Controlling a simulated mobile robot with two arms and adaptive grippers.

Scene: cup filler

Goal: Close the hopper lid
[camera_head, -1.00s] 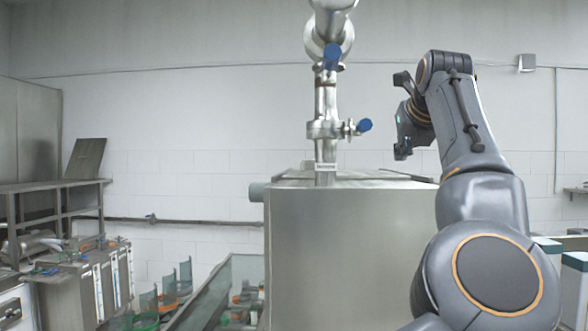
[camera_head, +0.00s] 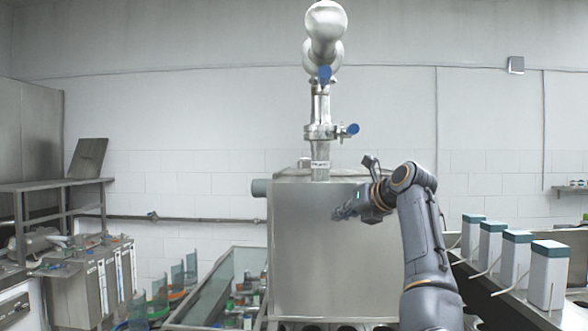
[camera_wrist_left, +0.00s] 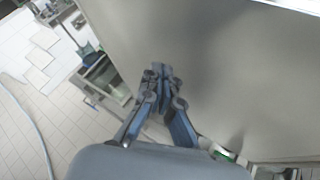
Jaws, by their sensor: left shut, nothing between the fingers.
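The hopper (camera_head: 318,240) is a large steel box in the middle of the head view, with a pipe coming down to its top. Its top (camera_head: 290,176) shows as a thin strip seen almost edge-on. A lid cannot be clearly told apart there, nor whether it is open or shut. My left gripper (camera_head: 345,212) is shut and empty, in front of the hopper's front face and below the top edge. In the left wrist view its fingers (camera_wrist_left: 162,72) are together against a background of the grey steel wall (camera_wrist_left: 225,70). Contact cannot be told. My right gripper is not in view.
A steel pipe (camera_head: 320,105) with blue-handled valves (camera_head: 352,129) rises above the hopper. White canisters with green lids (camera_head: 550,247) stand in a row at the right. A glass-sided conveyor (camera_head: 215,295) and machine units (camera_head: 90,280) are at the left. A wall pipe (camera_head: 200,218) runs behind.

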